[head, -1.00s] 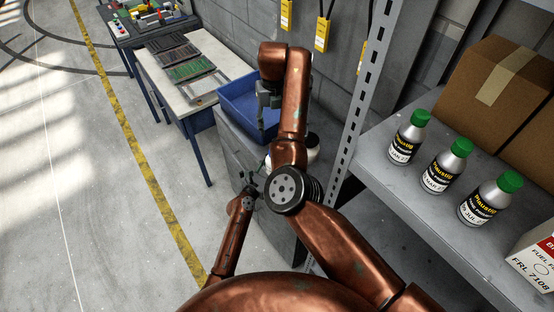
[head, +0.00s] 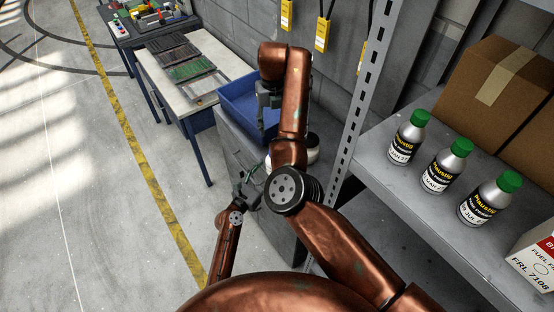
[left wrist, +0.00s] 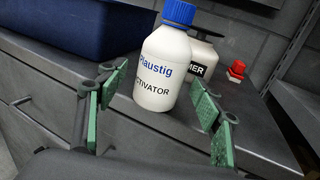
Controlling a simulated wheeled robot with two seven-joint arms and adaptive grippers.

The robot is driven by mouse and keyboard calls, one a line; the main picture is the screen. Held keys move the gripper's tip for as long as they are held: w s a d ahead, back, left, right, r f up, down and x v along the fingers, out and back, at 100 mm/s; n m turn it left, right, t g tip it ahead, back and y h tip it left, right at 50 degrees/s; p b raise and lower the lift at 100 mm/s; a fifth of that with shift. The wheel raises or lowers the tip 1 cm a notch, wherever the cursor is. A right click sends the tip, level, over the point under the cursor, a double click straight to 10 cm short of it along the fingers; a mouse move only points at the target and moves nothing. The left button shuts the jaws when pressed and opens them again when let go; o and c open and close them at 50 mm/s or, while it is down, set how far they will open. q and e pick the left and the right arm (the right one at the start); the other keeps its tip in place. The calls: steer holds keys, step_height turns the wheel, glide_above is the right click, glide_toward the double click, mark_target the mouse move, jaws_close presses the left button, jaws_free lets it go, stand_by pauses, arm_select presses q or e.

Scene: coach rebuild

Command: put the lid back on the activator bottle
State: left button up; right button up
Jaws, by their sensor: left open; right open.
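The white activator bottle (left wrist: 160,75) stands upright on the grey cabinet top in the left wrist view. Its blue lid (left wrist: 179,12) sits on its neck; whether it is fully screwed down I cannot tell. My left gripper (left wrist: 155,85) is open, its green-padded fingers to either side of the bottle, with a gap visible at the left. In the head view the left gripper (head: 254,183) is low beside the cabinet, partly hidden by my right arm. My right gripper (head: 268,118) is open and empty over the blue bin.
Behind the activator stands a second white bottle (left wrist: 204,52) with a label ending in "MER". The blue bin (head: 235,98) is left of the bottles. A shelf (head: 400,185) with several green-capped bottles stands at right.

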mark_target(269, 170)
arm_select(q)
steer(key=shift+v, duration=2.75)
